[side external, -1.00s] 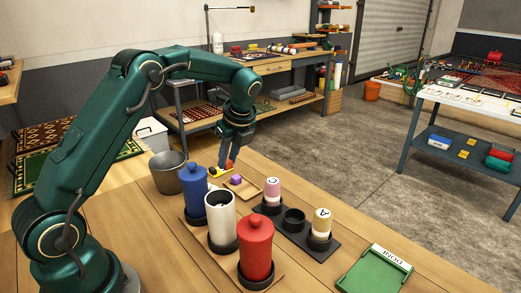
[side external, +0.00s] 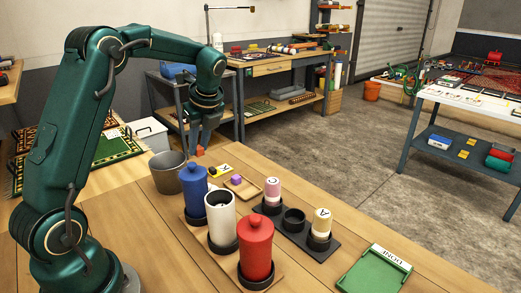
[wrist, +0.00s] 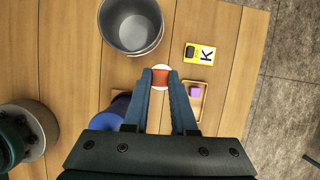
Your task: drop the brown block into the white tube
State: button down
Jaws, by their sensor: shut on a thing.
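My gripper (side external: 200,145) is shut on the brown block (wrist: 160,78), a small red-brown piece between its fingertips. In the side view the brown block (side external: 200,152) hangs just above and behind the bucket's right side. The white tube (side external: 222,220) stands upright in a dark ring, between a blue canister (side external: 193,195) and a red canister (side external: 256,248). My gripper is apart from the tube, beyond it and to its left. In the wrist view the tube is not visible; a pale round shape shows behind the block, and I cannot tell what it is.
A grey metal bucket (side external: 168,175) stands left of the canisters. A yellow K card (side external: 220,170) and a small wooden tray (side external: 250,192) with a purple cube (side external: 236,180) lie nearby. A dark rack (side external: 318,245) holds lettered cylinders. A green DONE tray (side external: 372,275) sits front right.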

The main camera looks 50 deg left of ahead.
jog(key=s+d+r, duration=0.3)
jog(key=d+r, duration=0.3)
jog(key=d, duration=0.4)
jog(key=s+d+r, duration=0.3)
jog(key=d+r, duration=0.3)
jog(key=d, duration=0.4)
jog(key=shift+f, duration=2.85)
jog(key=c, duration=0.6)
grip_release()
jog(key=shift+c, duration=0.2)
jog(key=shift+v, duration=2.6)
jog(key=shift+s, duration=0.1)
